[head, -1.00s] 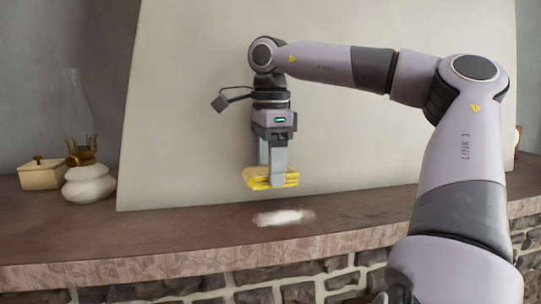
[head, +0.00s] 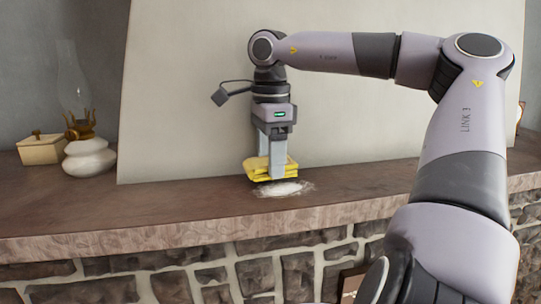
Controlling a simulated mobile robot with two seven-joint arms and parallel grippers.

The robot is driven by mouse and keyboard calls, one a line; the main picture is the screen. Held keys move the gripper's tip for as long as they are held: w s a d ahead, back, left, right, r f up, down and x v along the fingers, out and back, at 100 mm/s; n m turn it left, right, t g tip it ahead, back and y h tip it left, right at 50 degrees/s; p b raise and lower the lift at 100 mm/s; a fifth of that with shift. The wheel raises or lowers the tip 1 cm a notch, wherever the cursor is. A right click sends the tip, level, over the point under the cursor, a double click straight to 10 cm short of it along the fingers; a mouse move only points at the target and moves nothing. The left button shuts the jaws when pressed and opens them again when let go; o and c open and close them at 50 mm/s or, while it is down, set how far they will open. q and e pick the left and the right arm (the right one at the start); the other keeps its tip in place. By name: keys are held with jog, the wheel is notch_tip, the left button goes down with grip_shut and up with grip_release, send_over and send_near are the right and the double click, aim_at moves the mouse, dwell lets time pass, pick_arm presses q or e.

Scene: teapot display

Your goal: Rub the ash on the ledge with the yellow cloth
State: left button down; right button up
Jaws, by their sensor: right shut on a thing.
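The yellow cloth (head: 258,168) is a folded pad held between the fingers of my right gripper (head: 272,165), which points straight down. The ash (head: 285,189) is a whitish-grey patch on the brown ledge (head: 180,206). The cloth is just above the back left part of the ash; whether it touches the ledge I cannot tell. The cloth hides a little of the patch's back edge. My left gripper is not in view.
A white oil lamp (head: 89,158) with a glass chimney stands at the left on the ledge, beside a cream lidded box (head: 41,149). A large pale panel (head: 190,110) rises behind the ledge. The ledge between lamp and ash is clear. Stonework (head: 255,275) lies below.

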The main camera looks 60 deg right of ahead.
jog(key=shift+f+b, duration=0.75)
jog(key=shift+f, duration=0.25)
